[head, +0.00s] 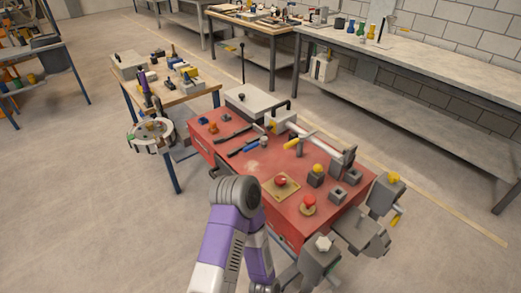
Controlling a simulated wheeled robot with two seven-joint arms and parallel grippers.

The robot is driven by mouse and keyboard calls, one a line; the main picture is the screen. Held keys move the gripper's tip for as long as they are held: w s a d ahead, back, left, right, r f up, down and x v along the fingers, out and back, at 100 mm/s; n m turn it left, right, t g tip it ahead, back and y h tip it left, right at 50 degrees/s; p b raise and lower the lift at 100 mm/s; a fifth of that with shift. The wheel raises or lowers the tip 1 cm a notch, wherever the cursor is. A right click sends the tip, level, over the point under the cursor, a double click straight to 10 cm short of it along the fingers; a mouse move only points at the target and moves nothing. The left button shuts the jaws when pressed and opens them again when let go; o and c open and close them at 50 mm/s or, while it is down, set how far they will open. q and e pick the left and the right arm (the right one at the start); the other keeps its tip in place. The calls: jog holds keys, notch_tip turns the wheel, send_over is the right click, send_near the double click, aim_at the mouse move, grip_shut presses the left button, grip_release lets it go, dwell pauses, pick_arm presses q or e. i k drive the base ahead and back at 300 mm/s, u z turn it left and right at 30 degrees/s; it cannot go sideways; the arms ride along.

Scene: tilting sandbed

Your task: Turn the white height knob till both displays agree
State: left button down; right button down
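A white star-shaped knob (323,243) sits on top of a grey box (316,262) at the front right corner of the red bench (254,168). I take it for the height knob. No readable display shows; a small green patch lies on the box's right side, too small to read. One purple and white arm of mine stands in the lower middle, left of the knob, bending down at its grey joint. Its gripper is out of view or hidden, and nothing is seen touching the knob. My other arm is not seen.
A second grey box with a yellow knob (394,177) stands right of the bench. Red buttons (281,181) and a grey-and-white bar mechanism (318,140) are on the bench. A wooden table (178,97) stands behind left.

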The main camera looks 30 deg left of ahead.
aim_at(323, 243)
jog(key=k, duration=0.5)
jog(key=u, duration=3.15)
jog(key=k, duration=1.85)
jog(key=z, duration=2.25)
